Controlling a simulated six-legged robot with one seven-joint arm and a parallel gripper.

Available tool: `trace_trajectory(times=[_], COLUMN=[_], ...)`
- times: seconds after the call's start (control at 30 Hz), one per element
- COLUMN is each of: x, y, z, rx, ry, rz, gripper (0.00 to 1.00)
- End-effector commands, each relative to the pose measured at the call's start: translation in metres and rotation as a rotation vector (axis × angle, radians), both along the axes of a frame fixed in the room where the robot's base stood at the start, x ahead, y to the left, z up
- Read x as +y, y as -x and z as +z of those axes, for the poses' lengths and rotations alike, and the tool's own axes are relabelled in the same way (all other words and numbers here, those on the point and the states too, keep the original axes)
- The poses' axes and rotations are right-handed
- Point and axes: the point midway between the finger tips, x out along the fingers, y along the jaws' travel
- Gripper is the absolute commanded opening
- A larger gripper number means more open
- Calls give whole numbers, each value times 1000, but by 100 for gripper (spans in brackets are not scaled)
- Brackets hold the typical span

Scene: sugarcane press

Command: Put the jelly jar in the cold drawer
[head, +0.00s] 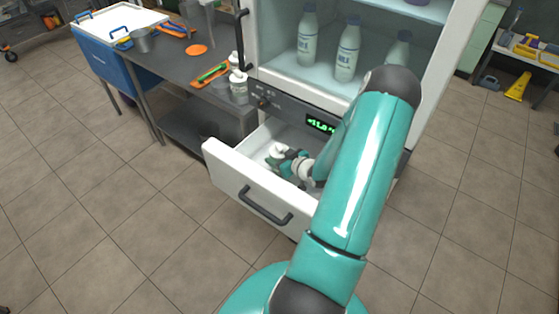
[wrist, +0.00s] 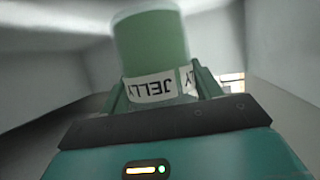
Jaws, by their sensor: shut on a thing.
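The jar is green with a white JELLY label, which reads upside down in this view. Pale drawer walls surround it. In the head view the jar is small and partly hidden by my gripper; whether it touches the drawer floor I cannot tell.
Several milk bottles (head: 348,50) stand on the cabinet shelf above the drawer. A green digital display (head: 320,124) is behind the drawer. Left is a grey bench (head: 180,68) with white jars (head: 238,84) and an orange-handled tool. The tiled floor (head: 110,210) in front is clear.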

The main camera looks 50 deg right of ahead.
Motion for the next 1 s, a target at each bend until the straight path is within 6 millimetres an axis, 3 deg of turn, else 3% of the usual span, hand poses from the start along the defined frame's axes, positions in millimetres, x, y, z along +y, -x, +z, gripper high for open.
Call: trace_trajectory(times=[0.17,0.57,0.6,0.67,0.7,1.0], x=[0,0,0,0,0,0], y=[0,0,0,0,0,0], z=[-20,-25,-25,-25,-25,-23], rx=[-2,-2,0,0,0,0], ry=[0,0,0,0,0,0], rz=[-1,0,0,0,0,-1], gripper=[28,28,70,81,86,86])
